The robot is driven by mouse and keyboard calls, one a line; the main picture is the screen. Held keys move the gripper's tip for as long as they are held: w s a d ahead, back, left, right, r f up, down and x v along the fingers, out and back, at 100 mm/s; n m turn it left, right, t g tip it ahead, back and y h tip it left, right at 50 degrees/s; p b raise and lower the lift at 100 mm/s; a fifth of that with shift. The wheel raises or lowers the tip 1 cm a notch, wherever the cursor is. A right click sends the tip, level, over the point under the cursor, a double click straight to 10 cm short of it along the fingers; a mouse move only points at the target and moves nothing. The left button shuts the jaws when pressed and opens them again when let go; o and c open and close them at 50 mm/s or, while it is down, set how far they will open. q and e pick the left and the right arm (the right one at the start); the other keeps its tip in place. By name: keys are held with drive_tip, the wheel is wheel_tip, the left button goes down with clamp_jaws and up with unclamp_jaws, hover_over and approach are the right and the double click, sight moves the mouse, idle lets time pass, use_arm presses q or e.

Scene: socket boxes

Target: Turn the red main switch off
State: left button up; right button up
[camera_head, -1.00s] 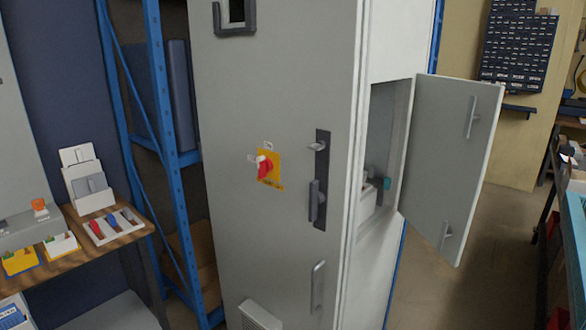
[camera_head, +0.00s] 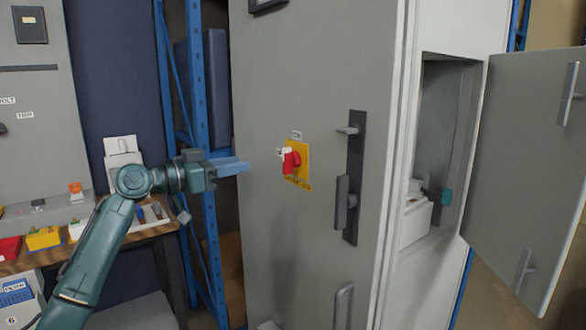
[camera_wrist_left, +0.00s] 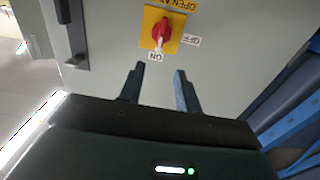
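The red main switch (camera_head: 291,160) sits on a yellow plate (camera_head: 303,173) on the front of the grey cabinet. An ON label (camera_head: 296,135) is above it. In the left wrist view the red switch (camera_wrist_left: 162,32) appears upside down, its pale-tipped handle pointing at the ON label (camera_wrist_left: 156,57); the OFF label (camera_wrist_left: 191,41) is to one side. My left gripper (camera_head: 240,166) is left of the switch, apart from it, pointing towards the cabinet. In the wrist view its two fingers (camera_wrist_left: 158,82) are spread with nothing between them. My right gripper is not in view.
A dark door handle strip (camera_head: 354,180) is right of the switch. A side door (camera_head: 525,165) hangs open at the right. A blue rack (camera_head: 200,120) stands behind my left gripper. A wooden bench (camera_head: 150,232) is at left.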

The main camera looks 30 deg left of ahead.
sight(283, 155)
use_arm(q)
drive_tip(key=p+x, duration=0.3)
drive_tip(key=x, duration=0.9)
drive_tip(key=shift+w+d, duration=0.2)
drive_tip(key=shift+w, duration=0.1)
drive_tip(key=shift+c, duration=0.3)
clamp_jaws()
